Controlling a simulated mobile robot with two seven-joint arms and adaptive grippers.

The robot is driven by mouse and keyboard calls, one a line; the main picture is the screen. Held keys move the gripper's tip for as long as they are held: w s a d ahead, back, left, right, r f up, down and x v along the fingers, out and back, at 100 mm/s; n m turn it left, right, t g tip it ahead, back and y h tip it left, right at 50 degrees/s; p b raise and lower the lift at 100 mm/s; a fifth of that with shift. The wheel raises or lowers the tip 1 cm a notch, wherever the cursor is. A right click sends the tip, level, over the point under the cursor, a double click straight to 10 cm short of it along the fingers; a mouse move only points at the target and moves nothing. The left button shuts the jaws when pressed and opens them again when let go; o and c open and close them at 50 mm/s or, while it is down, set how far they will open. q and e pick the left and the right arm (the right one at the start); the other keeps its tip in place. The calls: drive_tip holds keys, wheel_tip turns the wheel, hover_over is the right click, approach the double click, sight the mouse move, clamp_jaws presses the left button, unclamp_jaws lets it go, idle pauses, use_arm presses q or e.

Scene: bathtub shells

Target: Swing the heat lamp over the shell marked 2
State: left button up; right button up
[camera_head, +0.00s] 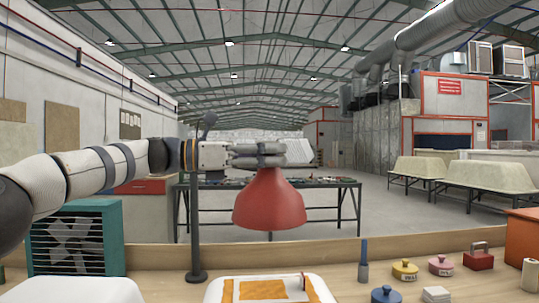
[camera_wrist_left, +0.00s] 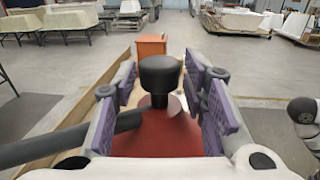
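The heat lamp has a red shade (camera_head: 269,203) hanging beside a dark post (camera_head: 194,225) with a round base (camera_head: 197,276). My left gripper (camera_head: 285,153) is level just above the shade. In the left wrist view, its purple-padded fingers (camera_wrist_left: 160,85) stand on either side of the lamp's black knob (camera_wrist_left: 160,75), with gaps visible on both sides. The red shade (camera_wrist_left: 155,138) lies below the knob. A white shell with an orange patch (camera_head: 215,291) is below the lamp, and another white shell (camera_head: 75,290) is at the front left. No number is readable on either. My right gripper is not seen.
A teal fan box (camera_head: 75,245) stands at the left. On the wooden bench right of the shells are a blue-handled tool (camera_head: 363,262), yellow (camera_head: 405,270), pink (camera_head: 441,265) and blue (camera_head: 386,294) knobbed pieces, a red block (camera_head: 479,258) and an orange box (camera_head: 524,238).

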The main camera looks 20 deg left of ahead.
use_arm(q)
drive_tip(key=v, duration=1.2)
